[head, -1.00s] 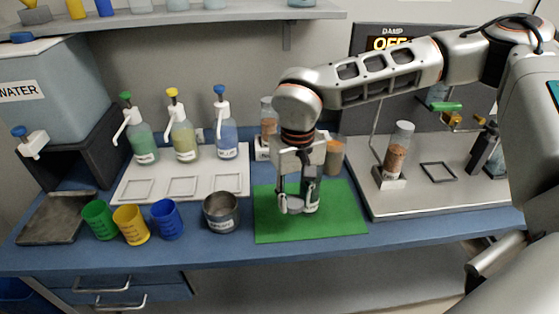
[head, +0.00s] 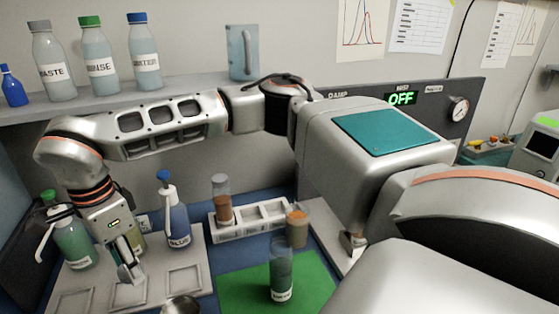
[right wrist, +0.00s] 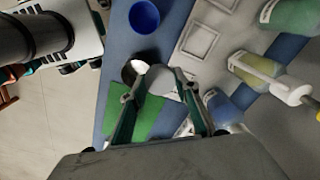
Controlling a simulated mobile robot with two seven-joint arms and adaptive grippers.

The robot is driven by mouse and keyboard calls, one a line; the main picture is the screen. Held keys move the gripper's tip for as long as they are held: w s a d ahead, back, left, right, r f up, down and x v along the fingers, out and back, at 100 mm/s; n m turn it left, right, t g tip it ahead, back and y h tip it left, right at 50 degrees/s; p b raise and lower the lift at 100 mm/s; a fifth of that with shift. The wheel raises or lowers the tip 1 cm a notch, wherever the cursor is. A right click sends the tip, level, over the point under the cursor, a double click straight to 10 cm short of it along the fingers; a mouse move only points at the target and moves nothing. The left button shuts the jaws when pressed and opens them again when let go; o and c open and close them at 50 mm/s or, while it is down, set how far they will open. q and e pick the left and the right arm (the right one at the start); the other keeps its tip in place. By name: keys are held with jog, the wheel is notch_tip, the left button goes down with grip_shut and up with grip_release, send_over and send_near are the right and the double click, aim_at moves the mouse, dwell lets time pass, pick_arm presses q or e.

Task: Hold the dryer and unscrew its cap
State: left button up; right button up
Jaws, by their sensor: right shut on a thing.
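A clear cylinder with dark contents and a white label, which looks like the dryer (head: 281,270), stands upright on the green mat (head: 236,290). No cap shows on its top. My right gripper (head: 132,272) is left of it, over the white tray with square recesses. In the right wrist view its fingertips (right wrist: 160,82) are shut on a pale grey disc, which looks like the cap (right wrist: 161,80). The disc is small and partly covered by the fingers.
A white rack (head: 248,222) with a brown-filled tube (head: 222,203) stands behind the mat, near another brown-filled jar (head: 297,226). Pump bottles (head: 176,215) stand behind the tray. A metal pot (right wrist: 135,70) and blue cup (right wrist: 144,16) show in the wrist view.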

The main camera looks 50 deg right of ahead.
jog(key=a+r+m, duration=0.1)
jog(key=a+m, duration=0.1)
jog(key=shift+r+m, duration=0.15)
jog(key=shift+m, duration=0.25)
notch_tip(320, 180, down, 20)
jog(key=shift+f+p, duration=0.1)
jog(key=shift+p, duration=0.8)
jog(key=o, duration=0.8)
jog(key=shift+f, duration=0.1)
jog(key=o, duration=0.4)
